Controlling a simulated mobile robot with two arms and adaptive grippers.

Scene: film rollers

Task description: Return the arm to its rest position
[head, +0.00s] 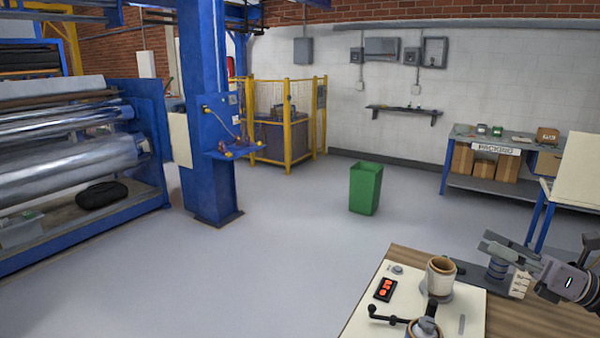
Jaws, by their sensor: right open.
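My right gripper (500,248) comes in from the right edge, over the far right part of the wooden worktable (402,262). Its grey fingers point left and are open. A small blue-grey round thing (496,270) shows just below the fingers; I cannot tell whether they touch it. A pale ribbed piece (520,284) is beside it, partly behind the gripper. My left gripper is not in view.
A cream panel (462,325) on the worktable carries a tan cup-shaped roll (440,276), a black-and-red switch box (384,289) and a crank (388,316). A green bin (365,188) stands on open floor beyond. A packing bench (465,138) is at the back right.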

